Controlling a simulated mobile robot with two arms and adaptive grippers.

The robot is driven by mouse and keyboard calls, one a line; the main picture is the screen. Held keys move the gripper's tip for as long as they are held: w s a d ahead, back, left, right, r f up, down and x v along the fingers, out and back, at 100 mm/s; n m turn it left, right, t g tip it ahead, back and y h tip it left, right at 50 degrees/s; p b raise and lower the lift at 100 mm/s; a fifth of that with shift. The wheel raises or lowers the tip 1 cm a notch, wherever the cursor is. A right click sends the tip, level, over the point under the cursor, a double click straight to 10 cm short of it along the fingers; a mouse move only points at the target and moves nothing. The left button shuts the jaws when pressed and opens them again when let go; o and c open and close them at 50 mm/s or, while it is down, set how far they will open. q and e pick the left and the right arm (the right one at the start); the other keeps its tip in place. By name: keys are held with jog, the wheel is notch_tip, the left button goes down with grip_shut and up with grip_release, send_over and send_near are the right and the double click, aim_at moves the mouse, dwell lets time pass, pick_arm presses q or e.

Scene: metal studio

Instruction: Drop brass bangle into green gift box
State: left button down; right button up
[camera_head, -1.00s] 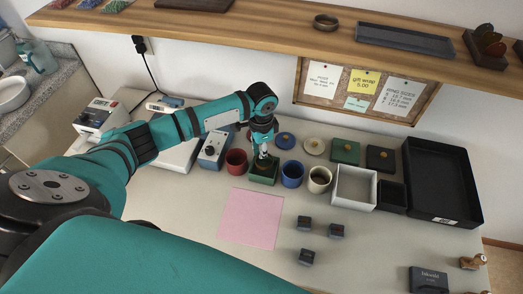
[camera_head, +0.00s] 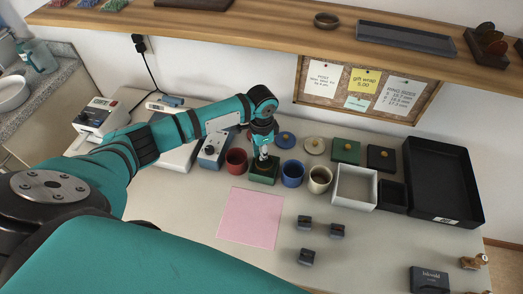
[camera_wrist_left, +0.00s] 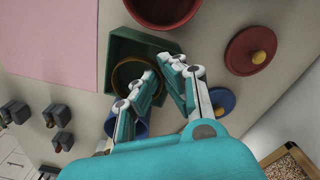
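The green gift box (camera_head: 263,180) stands open on the table, left of the blue container, and also shows in the left wrist view (camera_wrist_left: 118,52). The brass bangle (camera_wrist_left: 118,73) is a dark gold ring inside the box walls, partly covered by a finger. My left gripper (camera_head: 262,157) points down over the box. In the left wrist view the fingertips (camera_wrist_left: 157,68) are apart at the bangle's rim, with a gap between them. Whether they touch the rim is hard to tell. My right gripper is not in view.
A red pot (camera_head: 237,162) stands close left of the box, a blue pot (camera_head: 291,175) and a cream pot (camera_head: 319,180) to the right. A green lid (camera_head: 345,151) lies behind. A pink sheet (camera_head: 251,218) lies in front, with small grey blocks (camera_head: 305,222) to its right.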

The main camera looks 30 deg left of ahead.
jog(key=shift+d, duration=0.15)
pick_arm(q)
jog(key=c, duration=1.4)
grip_release()
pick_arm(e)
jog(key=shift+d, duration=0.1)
pick_arm(q)
notch_tip(320, 180, up, 8)
jog(key=shift+f, duration=0.25)
